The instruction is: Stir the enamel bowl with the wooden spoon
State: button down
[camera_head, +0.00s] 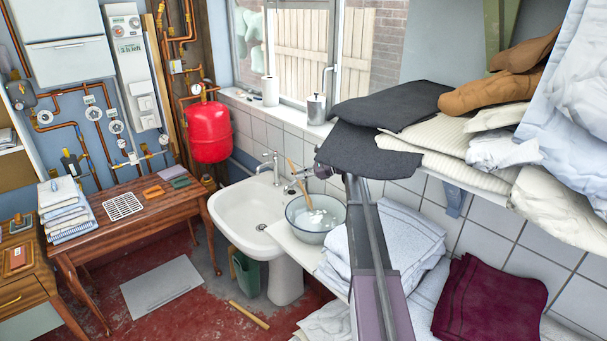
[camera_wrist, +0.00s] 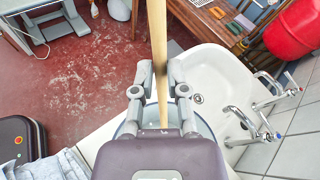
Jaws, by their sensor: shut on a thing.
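The enamel bowl (camera_head: 294,221), pale with a dark rim, stands on the white ledge right of the sink, with whitish contents inside. The wooden spoon (camera_head: 295,169) leans up out of the bowl, its lower end among the contents. My gripper (camera_head: 304,173) is shut on the spoon's handle above the bowl. In the wrist view the spoon (camera_wrist: 158,45) runs upright between the two fingers of my gripper (camera_wrist: 158,92). The bowl (camera_wrist: 204,130) is mostly hidden behind my gripper there.
The white sink (camera_head: 235,222) with its taps (camera_head: 268,163) is directly left of the bowl. Folded white towels (camera_head: 400,235) lie close on the right. A shelf piled with folded cloths (camera_head: 440,135) overhangs at upper right. A tiled wall is behind.

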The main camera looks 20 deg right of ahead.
aim_at(307, 195)
jog(key=shift+w+d+f+b, duration=0.2)
jog(key=shift+d+f+b, duration=0.3)
jog(key=shift+f+b, duration=1.3)
jog(key=shift+w+d+f+b, duration=0.15)
jog(key=shift+d+f+b, duration=0.4)
jog(key=shift+f+b, duration=1.2)
jog(key=shift+w+d+f+b, duration=0.2)
jog(key=shift+d+f+b, duration=0.3)
jog(key=shift+f+b, duration=1.3)
jog(key=shift+f, duration=0.1)
jog(key=shift+w+d, duration=0.1)
jog(key=shift+d, duration=0.05)
